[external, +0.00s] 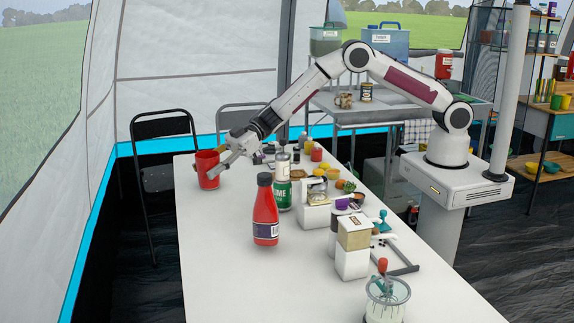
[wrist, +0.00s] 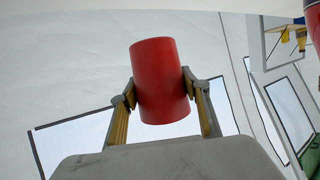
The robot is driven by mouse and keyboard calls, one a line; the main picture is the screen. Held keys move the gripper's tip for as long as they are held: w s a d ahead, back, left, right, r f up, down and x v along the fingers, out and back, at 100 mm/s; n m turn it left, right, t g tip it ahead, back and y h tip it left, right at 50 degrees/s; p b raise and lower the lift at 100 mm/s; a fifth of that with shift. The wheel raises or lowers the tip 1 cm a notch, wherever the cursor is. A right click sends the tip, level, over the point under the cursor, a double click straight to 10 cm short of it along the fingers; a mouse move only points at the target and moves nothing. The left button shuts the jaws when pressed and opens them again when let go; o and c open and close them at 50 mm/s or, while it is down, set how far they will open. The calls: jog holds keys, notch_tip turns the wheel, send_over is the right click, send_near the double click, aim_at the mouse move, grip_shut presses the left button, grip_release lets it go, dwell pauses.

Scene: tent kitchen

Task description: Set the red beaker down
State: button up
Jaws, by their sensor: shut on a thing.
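The red beaker (external: 208,172) is a plain red cylinder at the far left end of the white table (external: 215,270) in the external view. My gripper (external: 212,167) reaches it from the right and is shut on it. In the wrist view the beaker (wrist: 158,80) sits between the two fingers of my gripper (wrist: 160,90), with a finger against each side. It looks roughly upright in the external view. I cannot tell whether its base touches the table or hangs just above it.
A red bottle (external: 265,212) and a green-labelled bottle (external: 283,185) stand right of the beaker. Several jars, fruits and boxes crowd the table's right side. A clear container (external: 386,298) is at the near end. The table's left and front are bare. A black chair (external: 165,165) stands behind.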

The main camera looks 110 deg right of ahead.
aim_at(210, 186)
jog(key=shift+f, duration=0.1)
jog(key=shift+f, duration=3.05)
jog(key=shift+f, duration=1.85)
jog(key=shift+f, duration=0.15)
jog(key=o, duration=1.1)
jog(key=shift+r, duration=0.2)
jog(key=v, duration=1.2)
